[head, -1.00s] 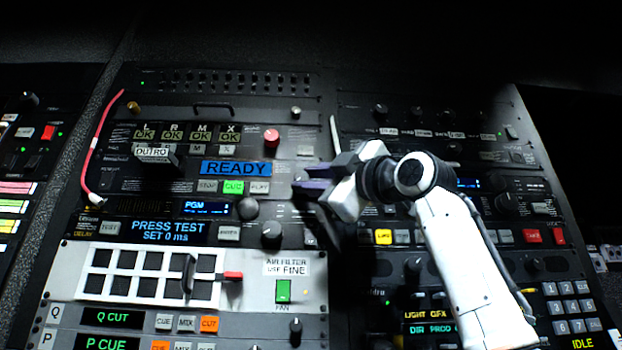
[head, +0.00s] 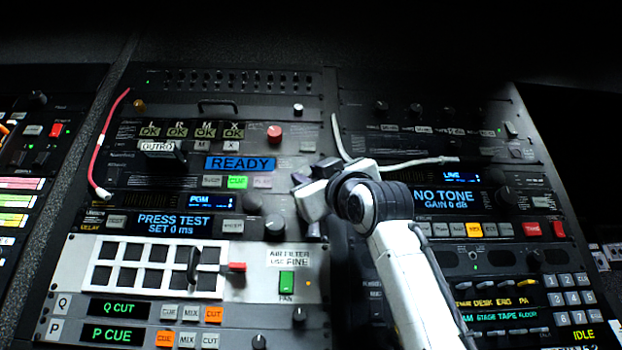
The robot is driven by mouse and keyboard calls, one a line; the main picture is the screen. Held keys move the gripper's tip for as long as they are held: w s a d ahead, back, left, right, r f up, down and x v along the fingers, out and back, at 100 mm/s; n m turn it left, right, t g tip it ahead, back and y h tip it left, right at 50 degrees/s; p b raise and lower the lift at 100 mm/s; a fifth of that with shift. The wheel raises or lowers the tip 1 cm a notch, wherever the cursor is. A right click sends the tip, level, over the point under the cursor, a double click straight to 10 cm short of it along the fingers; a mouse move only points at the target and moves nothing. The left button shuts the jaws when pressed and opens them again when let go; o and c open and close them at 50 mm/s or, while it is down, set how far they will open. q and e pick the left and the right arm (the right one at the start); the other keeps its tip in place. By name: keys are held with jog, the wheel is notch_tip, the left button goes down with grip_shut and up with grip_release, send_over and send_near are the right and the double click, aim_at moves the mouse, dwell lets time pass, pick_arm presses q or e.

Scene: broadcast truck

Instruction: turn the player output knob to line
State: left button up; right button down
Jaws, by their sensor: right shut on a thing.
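The player (head: 190,163) is the dark rack unit with a blue READY display (head: 240,163) and a row of STOP, CUE and PLAY buttons; CUE is lit green. My right gripper (head: 304,186) is at the right end of this unit, shut on the player output knob. The gripper hides the knob and its markings, so I cannot read where the knob points. My left gripper is not in view.
A pale cable (head: 415,164) runs behind my right wrist. A red cable (head: 97,145) hangs at left. The NO TONE display (head: 444,199) is at right.

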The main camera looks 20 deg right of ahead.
jog(key=shift+a+f+m+t+h, duration=0.15)
jog(key=shift+m+t+h, duration=0.15)
jog(key=shift+m+h, duration=0.8)
jog(key=shift+m, duration=0.5)
jog(key=c, duration=1.5)
grip_release()
jog(key=b+v, duration=0.5)
jog(key=v, duration=0.5)
jog(key=shift+f, duration=0.1)
